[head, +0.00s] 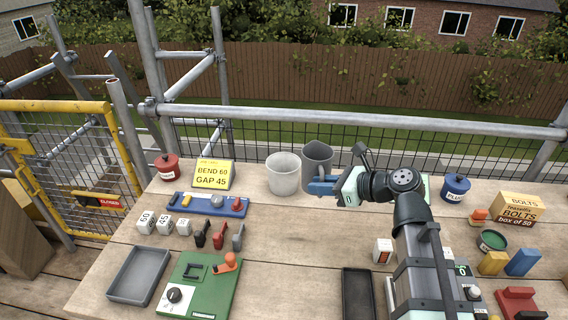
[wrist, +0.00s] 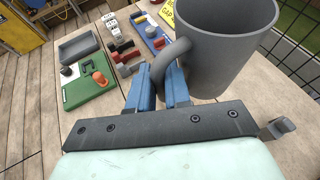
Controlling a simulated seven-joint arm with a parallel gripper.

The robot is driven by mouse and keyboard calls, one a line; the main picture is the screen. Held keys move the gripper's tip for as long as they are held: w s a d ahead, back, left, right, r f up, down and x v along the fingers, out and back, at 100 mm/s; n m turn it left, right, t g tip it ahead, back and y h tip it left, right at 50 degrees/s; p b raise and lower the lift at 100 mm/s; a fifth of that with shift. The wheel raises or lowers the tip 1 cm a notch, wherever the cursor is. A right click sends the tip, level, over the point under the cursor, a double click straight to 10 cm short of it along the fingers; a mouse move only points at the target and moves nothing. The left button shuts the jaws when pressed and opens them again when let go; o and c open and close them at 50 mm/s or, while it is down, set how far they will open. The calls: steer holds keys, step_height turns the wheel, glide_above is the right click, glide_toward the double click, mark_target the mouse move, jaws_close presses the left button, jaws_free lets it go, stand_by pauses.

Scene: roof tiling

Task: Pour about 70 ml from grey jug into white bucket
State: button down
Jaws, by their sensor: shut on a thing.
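The grey jug (head: 317,158) stands upright, or nearly so, just right of the white bucket (head: 284,174) at the back of the boards. My gripper (head: 318,187) reaches it from the right with blue fingers. In the wrist view my gripper (wrist: 166,84) is shut on the handle of the grey jug (wrist: 228,45). I cannot tell whether the jug touches the boards. The inside of the jug and any liquid level are hidden. The bucket's contents cannot be made out, and the bucket is not visible in the wrist view.
A yellow sign (head: 212,174) and a red pot (head: 168,167) stand left of the bucket. A blue pot (head: 456,187) and a bolts box (head: 517,208) are at right. A scaffold rail (head: 350,119) runs behind.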

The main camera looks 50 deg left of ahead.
steer(key=s+a, duration=0.5)
steer(key=a, duration=0.5)
steer(key=s+a, duration=0.6)
steer(key=a, duration=0.4)
step_height(320, 180, down, 9)
steer(key=shift+w+d, duration=0.15)
steer(key=shift+d, duration=0.1)
steer(key=shift+w+r, duration=0.1)
steer(key=shift+w, duration=0.05)
steer(key=w+r+m+g+y, duration=0.4)
steer(key=w+r+m+y, duration=0.1)
steer(key=m, duration=0.5)
steer(key=shift+w+d+r, duration=0.3)
steer(key=shift+w+r, duration=0.45)
steer(key=shift+w, duration=0.25)
